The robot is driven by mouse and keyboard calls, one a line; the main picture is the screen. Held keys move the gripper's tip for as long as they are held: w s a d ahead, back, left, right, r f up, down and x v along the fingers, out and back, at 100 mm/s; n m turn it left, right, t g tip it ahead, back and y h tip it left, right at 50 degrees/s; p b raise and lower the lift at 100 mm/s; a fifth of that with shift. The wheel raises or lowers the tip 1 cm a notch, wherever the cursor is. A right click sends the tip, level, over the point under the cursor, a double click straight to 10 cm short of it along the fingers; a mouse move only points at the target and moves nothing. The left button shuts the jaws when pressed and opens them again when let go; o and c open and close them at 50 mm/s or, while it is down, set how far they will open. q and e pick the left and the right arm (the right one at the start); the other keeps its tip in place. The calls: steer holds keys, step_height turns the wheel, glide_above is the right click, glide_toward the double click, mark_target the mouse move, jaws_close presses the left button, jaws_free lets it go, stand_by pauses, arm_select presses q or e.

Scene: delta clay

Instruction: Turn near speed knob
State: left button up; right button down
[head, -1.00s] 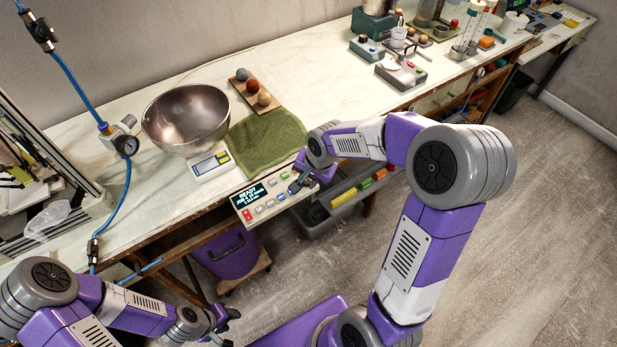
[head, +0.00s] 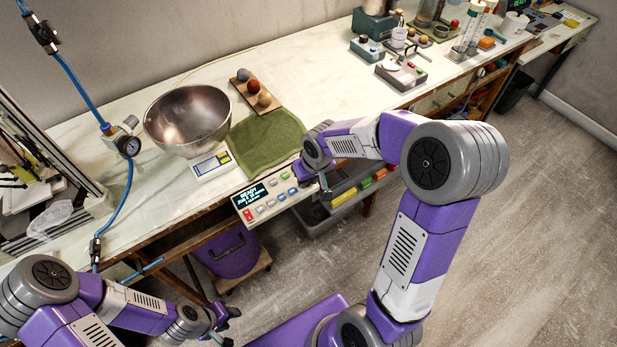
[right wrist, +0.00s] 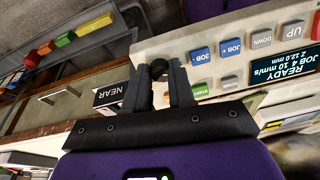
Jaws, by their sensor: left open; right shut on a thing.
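In the right wrist view, a dark round knob (right wrist: 158,68) sits at the panel end beside a black label (right wrist: 110,94) reading NEAR. My right gripper (right wrist: 159,75) is shut on the knob, one finger on each side. The control panel (head: 238,203) on the bench's front edge has colored buttons and a screen (right wrist: 290,68) reading READY, JOB 4, 10 mm/s. In the head view my right gripper (head: 322,181) is at the panel's right end and the knob is hidden. My left gripper (head: 230,327) is open and empty, low at the left, away from the bench.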

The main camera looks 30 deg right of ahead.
steer(key=shift+n, duration=0.7)
steer(key=c, duration=1)
jaws_free()
steer(key=shift+o, duration=0.2)
steer(key=shift+r, duration=0.1)
steer(key=p+v, duration=0.2)
steer(key=v, duration=0.5)
steer(key=shift+r, duration=0.2)
steer(key=shift+s, duration=0.1)
